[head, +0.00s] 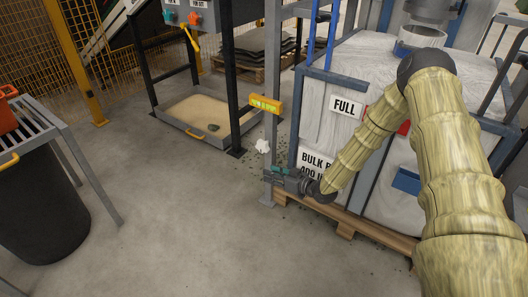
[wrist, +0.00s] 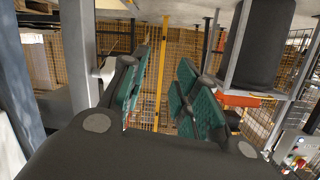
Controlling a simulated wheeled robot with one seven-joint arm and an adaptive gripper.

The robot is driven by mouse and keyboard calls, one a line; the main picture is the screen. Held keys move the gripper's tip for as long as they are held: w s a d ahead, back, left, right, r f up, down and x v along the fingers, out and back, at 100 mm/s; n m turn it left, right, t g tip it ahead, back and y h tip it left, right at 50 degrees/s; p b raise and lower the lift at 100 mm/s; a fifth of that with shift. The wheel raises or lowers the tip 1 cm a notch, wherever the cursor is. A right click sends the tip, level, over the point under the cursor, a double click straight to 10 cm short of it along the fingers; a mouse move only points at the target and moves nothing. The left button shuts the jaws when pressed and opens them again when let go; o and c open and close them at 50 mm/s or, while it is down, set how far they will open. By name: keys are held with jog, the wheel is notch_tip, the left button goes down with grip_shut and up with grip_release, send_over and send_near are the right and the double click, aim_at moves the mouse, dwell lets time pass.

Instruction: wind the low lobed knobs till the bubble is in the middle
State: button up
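My gripper (head: 276,177) is low beside a grey upright post (head: 268,145), at the front left corner of the bulk bag frame. In the wrist view my gripper (wrist: 160,90) has its teal pads apart, with nothing between them. A yellow plate with dark lettering (head: 264,104) is on the post above my gripper. I cannot make out a bubble. A teal lobed part (head: 168,16) and a red-orange one (head: 193,18) sit high on a dark panel at the back. I cannot make out any low lobed knobs.
A white bulk bag (head: 380,75) labelled FULL stands on a wooden pallet (head: 345,223) at right. A sand tray (head: 205,108) lies under a black-legged frame. A black bin (head: 40,205) stands under a metal rack at left. The grey floor between is clear.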

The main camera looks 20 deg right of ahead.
aim_at(266, 143)
jog(key=w+d+r+n+t+y+b, duration=0.2)
jog(key=w+d+r+n, duration=0.1)
jog(key=w+d+r, duration=0.3)
jog(key=b+x, duration=0.1)
jog(key=x, duration=0.1)
jog(key=b+x, duration=0.1)
jog(key=x, duration=0.2)
jog(key=f+b+x, duration=0.1)
jog(key=x, duration=0.2)
jog(key=shift+w+d+b, duration=0.15)
jog(key=shift+d+b, duration=0.05)
jog(key=shift+b, duration=0.1)
jog(key=shift+x, duration=0.8)
grip_shut()
